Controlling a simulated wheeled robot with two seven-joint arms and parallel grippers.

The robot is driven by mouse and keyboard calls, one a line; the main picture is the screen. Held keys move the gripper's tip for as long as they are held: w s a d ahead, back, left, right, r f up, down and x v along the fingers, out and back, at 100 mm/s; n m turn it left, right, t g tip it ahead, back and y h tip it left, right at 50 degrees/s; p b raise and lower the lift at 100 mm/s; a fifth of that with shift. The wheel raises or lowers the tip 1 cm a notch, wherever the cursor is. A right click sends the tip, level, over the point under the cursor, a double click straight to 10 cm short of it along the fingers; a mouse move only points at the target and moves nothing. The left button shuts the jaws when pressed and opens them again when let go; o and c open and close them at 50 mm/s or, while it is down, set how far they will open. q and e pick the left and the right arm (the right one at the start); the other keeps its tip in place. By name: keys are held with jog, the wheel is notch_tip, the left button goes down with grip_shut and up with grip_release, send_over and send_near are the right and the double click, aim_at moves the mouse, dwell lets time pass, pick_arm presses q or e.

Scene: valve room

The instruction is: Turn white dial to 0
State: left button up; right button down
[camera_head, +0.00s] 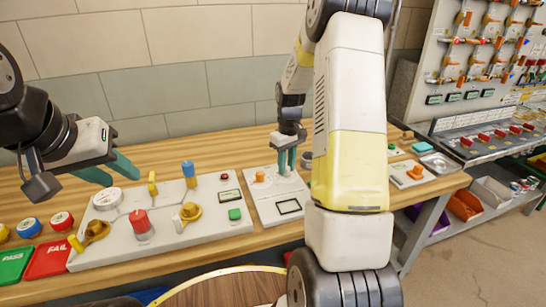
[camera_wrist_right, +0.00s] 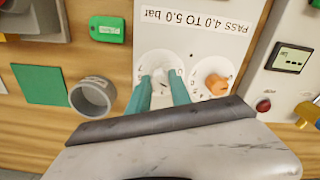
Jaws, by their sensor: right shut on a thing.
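The white dial (camera_wrist_right: 160,78) is on a pale panel (camera_wrist_right: 200,40) in the right wrist view, with a small scale around it whose marks I cannot read. My right gripper (camera_wrist_right: 163,84) has its two teal fingers on either side of the dial, shut on it. In the head view my right gripper (camera_head: 287,160) points down at the panel and mostly hides the dial. My left gripper (camera_head: 116,170) is open and empty, above the left end of the larger control panel (camera_head: 230,185).
An orange knob (camera_wrist_right: 216,83) sits close beside the dial. A grey round cup (camera_wrist_right: 91,96) stands just off the panel. The larger panel carries a red knob (camera_head: 140,222), a blue knob (camera_head: 188,170) and brass valves. PASS and FAIL pads lie at the left.

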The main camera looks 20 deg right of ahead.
aim_at(287, 167)
jog(key=n, duration=0.4)
jog(key=shift+n, duration=2.1)
jog(key=c, duration=1.2)
grip_release()
jog(key=shift+o, duration=0.2)
jog(key=shift+r, duration=0.15)
notch_tip(287, 167, up, 8)
jog(key=shift+w+f, duration=0.1)
jog(key=shift+f, duration=0.1)
